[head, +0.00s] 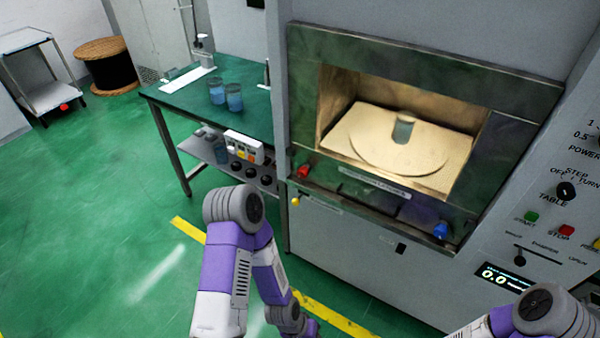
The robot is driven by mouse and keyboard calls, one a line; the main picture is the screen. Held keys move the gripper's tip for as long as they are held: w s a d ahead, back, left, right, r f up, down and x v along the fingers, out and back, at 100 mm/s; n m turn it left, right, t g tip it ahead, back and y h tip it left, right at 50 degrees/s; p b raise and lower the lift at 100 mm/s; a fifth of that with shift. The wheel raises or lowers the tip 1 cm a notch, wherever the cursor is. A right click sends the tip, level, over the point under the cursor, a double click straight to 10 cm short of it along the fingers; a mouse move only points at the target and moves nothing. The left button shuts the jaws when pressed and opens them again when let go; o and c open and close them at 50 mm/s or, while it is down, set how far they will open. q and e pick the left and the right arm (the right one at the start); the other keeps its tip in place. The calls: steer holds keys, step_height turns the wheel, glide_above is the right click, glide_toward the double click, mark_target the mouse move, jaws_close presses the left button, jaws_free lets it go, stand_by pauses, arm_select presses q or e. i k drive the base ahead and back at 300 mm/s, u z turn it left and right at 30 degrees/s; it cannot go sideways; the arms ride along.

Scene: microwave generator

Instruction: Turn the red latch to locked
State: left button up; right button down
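The red latch (303,171) is a small knob at the lower left corner of the metal frame around the microwave chamber (396,140). It is too small here for me to tell its turned position. My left arm (240,255) bends in front of the machine, below and left of the latch, and its wrist points down near the bottom edge. My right arm (545,310) shows only at the lower right corner. Neither gripper can be seen, and nothing of mine touches the latch.
A blue knob (440,230) sits at the frame's lower right and a yellow one (295,201) below the red latch. A grey cup (403,128) stands on the turntable (378,154). A control panel (548,215) is right. A green-topped table (190,103) with beakers stands left.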

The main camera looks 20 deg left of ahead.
mark_target(302, 171)
steer(key=k, duration=0.5)
steer(key=u, duration=1.05)
steer(key=i, duration=1.35)
steer(key=z, duration=0.15)
